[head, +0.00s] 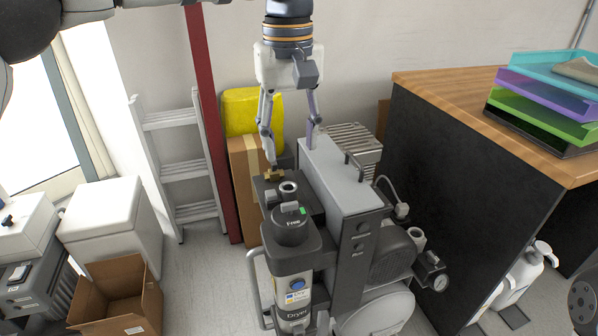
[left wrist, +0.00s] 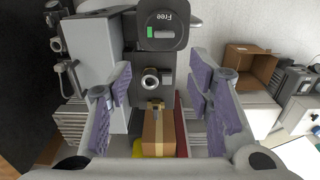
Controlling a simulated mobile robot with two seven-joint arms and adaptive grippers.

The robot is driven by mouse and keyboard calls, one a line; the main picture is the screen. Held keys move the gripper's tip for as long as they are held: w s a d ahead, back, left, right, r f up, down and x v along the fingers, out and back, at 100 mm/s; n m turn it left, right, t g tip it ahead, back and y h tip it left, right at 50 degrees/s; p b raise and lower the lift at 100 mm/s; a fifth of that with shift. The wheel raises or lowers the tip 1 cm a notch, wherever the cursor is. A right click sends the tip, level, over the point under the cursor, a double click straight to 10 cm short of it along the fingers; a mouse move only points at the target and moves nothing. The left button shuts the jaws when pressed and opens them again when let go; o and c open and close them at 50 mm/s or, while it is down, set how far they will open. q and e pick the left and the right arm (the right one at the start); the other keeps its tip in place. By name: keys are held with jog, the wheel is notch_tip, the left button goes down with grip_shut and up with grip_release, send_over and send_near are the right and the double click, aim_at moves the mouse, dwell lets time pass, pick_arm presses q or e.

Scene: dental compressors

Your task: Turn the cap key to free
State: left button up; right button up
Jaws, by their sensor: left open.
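The dryer (head: 293,290) is a dark cylinder with a label, standing upright at the front of the compressor unit. Its round dark cap (head: 291,232) bears the word "Free" and a small green mark. A grey key (head: 289,207) sits on top of the cap, beside the green mark. The cap also shows at the top of the left wrist view (left wrist: 170,45), with the key (left wrist: 163,34) across it. My left gripper (head: 291,160) is open and empty, pointing down behind the cap and apart from it. My right gripper is not in view.
The grey compressor housing (head: 345,185) rises right of the cap, with a metal pipe fitting (head: 288,188) close behind the cap. A gauge (head: 438,282) projects at right. A black-sided desk (head: 470,180) stands right. A cardboard box (head: 120,295) and ladder (head: 180,165) are left.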

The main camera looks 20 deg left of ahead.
aim_at(290, 203)
pick_arm(q)
jog(key=f, duration=0.1)
jog(key=s+f, duration=0.1)
jog(key=f, duration=0.2)
jog(key=shift+s, duration=0.25)
jog(key=f, duration=0.7)
jog(key=shift+w+f, duration=0.2)
jog(key=shift+f, duration=0.05)
grip_shut()
